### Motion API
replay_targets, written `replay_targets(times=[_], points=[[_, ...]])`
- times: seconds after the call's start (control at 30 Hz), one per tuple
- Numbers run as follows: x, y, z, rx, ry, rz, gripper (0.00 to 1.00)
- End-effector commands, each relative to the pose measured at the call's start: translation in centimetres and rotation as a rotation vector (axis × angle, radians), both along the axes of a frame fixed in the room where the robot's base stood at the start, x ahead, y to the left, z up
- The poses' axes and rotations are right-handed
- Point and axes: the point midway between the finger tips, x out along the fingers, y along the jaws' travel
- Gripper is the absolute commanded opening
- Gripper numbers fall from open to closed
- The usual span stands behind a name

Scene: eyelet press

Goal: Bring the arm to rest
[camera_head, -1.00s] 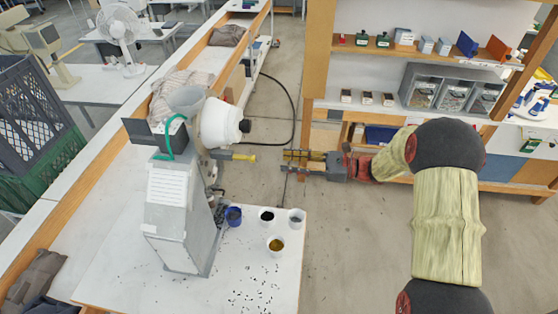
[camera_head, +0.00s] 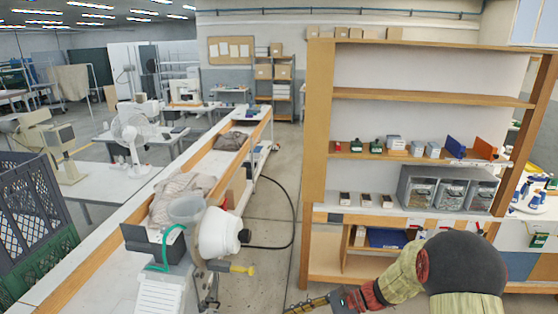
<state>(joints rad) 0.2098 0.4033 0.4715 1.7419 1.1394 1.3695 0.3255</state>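My arm comes in from the lower right, with a dark round joint and a yellowish sleeve. My gripper (camera_head: 306,306) is at the bottom edge, pointing left in front of the shelf unit. Its fingers are partly cut off by the frame, so I cannot tell whether they are open or shut. I see nothing held in the visible part. The eyelet press (camera_head: 163,290) stands left of my gripper, its lower body out of frame. Its white round housing (camera_head: 218,234) and yellow-tipped rod (camera_head: 240,269) face the gripper, with a gap between.
A wooden shelf unit (camera_head: 318,130) with small boxes and a grey bin block (camera_head: 405,190) stands behind my arm. A long bench (camera_head: 85,262) runs back on the left, with a dark crate (camera_head: 35,210) beside it. Open floor (camera_head: 275,160) lies between bench and shelf.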

Motion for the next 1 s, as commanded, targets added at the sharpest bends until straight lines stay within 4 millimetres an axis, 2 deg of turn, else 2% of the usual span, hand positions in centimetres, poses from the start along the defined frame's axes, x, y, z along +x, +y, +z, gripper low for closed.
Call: replay_targets(times=[0.03,0.1,0.2,0.4,0.6,1.0], points=[[-1.9,-0.5,-0.2,-0.073,-0.052,0.065,0.35],[-4.5,-1.5,-0.8,-0.168,-0.122,0.159,0.35],[-7.5,-3.0,-1.2,-0.286,-0.219,0.279,0.35],[-11.8,-6.2,-1.2,-0.486,-0.404,0.488,0.35],[-14.9,-9.2,-0.8,-0.664,-0.578,0.666,0.35],[-19.2,-13.7,0.6,-0.981,-0.886,0.918,0.35]])
